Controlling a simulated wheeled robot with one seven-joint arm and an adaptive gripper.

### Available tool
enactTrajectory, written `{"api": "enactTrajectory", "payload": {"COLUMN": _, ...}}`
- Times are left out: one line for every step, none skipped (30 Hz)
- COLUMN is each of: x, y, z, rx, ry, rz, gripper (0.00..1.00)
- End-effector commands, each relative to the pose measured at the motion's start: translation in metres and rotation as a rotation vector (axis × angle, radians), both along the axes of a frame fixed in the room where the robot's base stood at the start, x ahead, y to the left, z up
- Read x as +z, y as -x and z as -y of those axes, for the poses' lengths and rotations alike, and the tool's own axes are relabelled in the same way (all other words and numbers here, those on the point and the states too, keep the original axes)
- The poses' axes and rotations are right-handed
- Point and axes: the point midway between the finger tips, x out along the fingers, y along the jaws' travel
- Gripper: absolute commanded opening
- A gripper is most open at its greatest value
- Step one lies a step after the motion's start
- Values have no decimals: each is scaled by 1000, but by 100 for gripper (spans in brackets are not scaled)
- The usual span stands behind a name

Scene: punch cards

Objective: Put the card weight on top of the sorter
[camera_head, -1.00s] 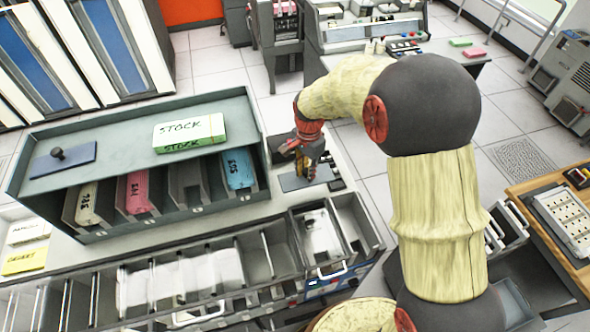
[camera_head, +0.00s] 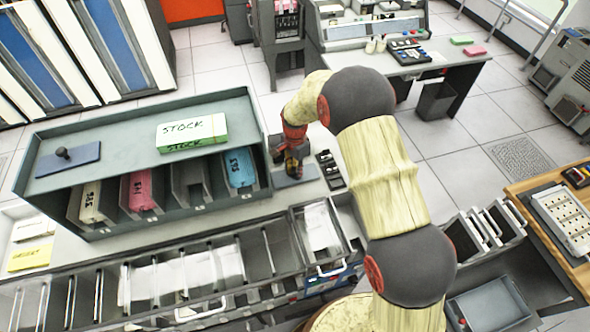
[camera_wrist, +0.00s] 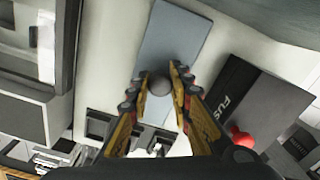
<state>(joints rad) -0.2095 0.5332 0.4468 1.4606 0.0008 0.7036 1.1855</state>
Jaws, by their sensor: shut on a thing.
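The card weight is a flat blue-grey plate (camera_wrist: 175,40) with a dark round knob (camera_wrist: 160,86). My gripper (camera_wrist: 160,84) is shut on this knob, one finger on each side. In the head view, my gripper (camera_head: 293,168) is right of the grey cabinet, and part of the weight's plate (camera_head: 296,179) shows below it. I cannot tell whether the plate touches the counter. The grey flat-topped cabinet (camera_head: 110,135), seemingly the sorter, has open slots with labelled card decks. A similar plate with a knob (camera_head: 67,155) lies on its top left.
A white-green STOCK box (camera_head: 192,132) sits on the cabinet top's right part; bare top lies between it and the plate. A dark box (camera_wrist: 255,100) with a red knob stands beside my gripper. A row of card pockets (camera_head: 185,270) runs along the front.

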Motion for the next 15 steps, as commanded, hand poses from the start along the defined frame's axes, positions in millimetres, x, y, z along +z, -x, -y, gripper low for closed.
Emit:
{"api": "enactTrajectory", "payload": {"x": -2, "y": -1, "z": 0, "rx": 0, "ry": -1, "rz": 3, "gripper": 0}}
{"api": "enactTrajectory", "payload": {"x": -3, "y": -2, "z": 0, "rx": 0, "ry": -1, "rz": 4, "gripper": 0}}
{"api": "enactTrajectory", "payload": {"x": -3, "y": -2, "z": 0, "rx": 0, "ry": -1, "rz": 5, "gripper": 0}}
{"api": "enactTrajectory", "payload": {"x": -3, "y": -2, "z": 0, "rx": 0, "ry": -2, "rz": 6, "gripper": 0}}
{"api": "enactTrajectory", "payload": {"x": -3, "y": -2, "z": 0, "rx": 0, "ry": -2, "rz": 6, "gripper": 0}}
{"api": "enactTrajectory", "payload": {"x": -4, "y": -2, "z": 0, "rx": 0, "ry": -1, "rz": 5, "gripper": 0}}
{"api": "enactTrajectory", "payload": {"x": -4, "y": -2, "z": 0, "rx": 0, "ry": -1, "rz": 5, "gripper": 0}}
{"api": "enactTrajectory", "payload": {"x": -4, "y": -2, "z": 0, "rx": 0, "ry": -1, "rz": 5, "gripper": 0}}
{"api": "enactTrajectory", "payload": {"x": -4, "y": -2, "z": 0, "rx": 0, "ry": -1, "rz": 4, "gripper": 0}}
{"api": "enactTrajectory", "payload": {"x": -5, "y": -2, "z": 0, "rx": 0, "ry": -1, "rz": 4, "gripper": 0}}
{"api": "enactTrajectory", "payload": {"x": -6, "y": -2, "z": 0, "rx": 0, "ry": -1, "rz": 4, "gripper": 0}}
{"api": "enactTrajectory", "payload": {"x": -7, "y": -2, "z": 0, "rx": 0, "ry": -1, "rz": 4, "gripper": 0}}
{"api": "enactTrajectory", "payload": {"x": -8, "y": -1, "z": 0, "rx": 0, "ry": -1, "rz": 3, "gripper": 21}}
{"api": "enactTrajectory", "payload": {"x": -8, "y": -1, "z": 0, "rx": 0, "ry": -1, "rz": 3, "gripper": 23}}
{"api": "enactTrajectory", "payload": {"x": -7, "y": -1, "z": 0, "rx": 0, "ry": -1, "rz": 3, "gripper": 25}}
